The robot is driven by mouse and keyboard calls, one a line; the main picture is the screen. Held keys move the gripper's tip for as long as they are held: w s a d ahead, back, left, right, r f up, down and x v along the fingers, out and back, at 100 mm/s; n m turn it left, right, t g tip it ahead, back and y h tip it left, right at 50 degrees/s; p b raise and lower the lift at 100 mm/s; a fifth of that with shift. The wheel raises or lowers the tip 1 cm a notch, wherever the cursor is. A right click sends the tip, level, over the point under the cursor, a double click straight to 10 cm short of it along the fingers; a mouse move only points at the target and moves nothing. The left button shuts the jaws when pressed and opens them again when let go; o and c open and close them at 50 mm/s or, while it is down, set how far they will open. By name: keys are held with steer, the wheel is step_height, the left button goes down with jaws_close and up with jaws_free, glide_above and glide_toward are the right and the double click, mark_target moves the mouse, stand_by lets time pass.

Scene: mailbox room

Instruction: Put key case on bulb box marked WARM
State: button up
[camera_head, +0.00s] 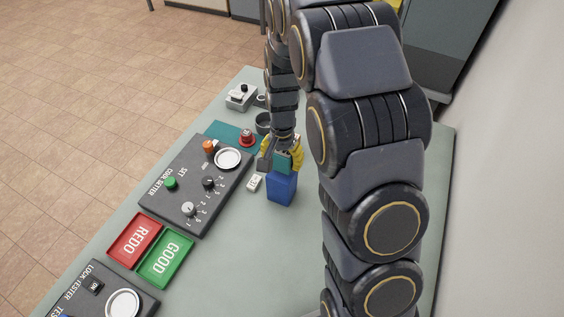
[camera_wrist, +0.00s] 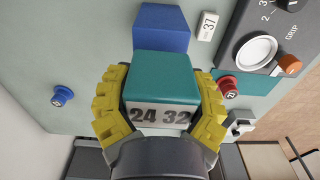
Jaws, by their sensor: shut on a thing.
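My gripper (camera_head: 281,153) is shut on a teal box (camera_wrist: 165,75) and holds it between two yellow fingers (camera_wrist: 208,112). The near face of the teal box has a pale label reading "24 32"; the box also shows partly in the head view (camera_head: 283,161). A plain blue box (camera_head: 281,188) stands on the table by the gripper. In the wrist view the blue box (camera_wrist: 161,28) lies just beyond the teal box, which covers part of it. I cannot tell whether they touch. No WARM mark is readable, and nothing is clearly a key case.
A small white block marked 37 (camera_head: 254,182) lies left of the blue box. The dark CODE SETTER panel (camera_head: 190,190) is further left. Red REDO (camera_head: 135,238) and green GOOD (camera_head: 165,260) trays lie below it. A blue knob (camera_wrist: 62,96) stands apart. Table right of the blue box is clear.

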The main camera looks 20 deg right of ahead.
steer(key=shift+f, duration=0.85)
steer(key=o, duration=1.2)
steer(key=shift+f, duration=0.15)
steer(key=shift+c, duration=0.2)
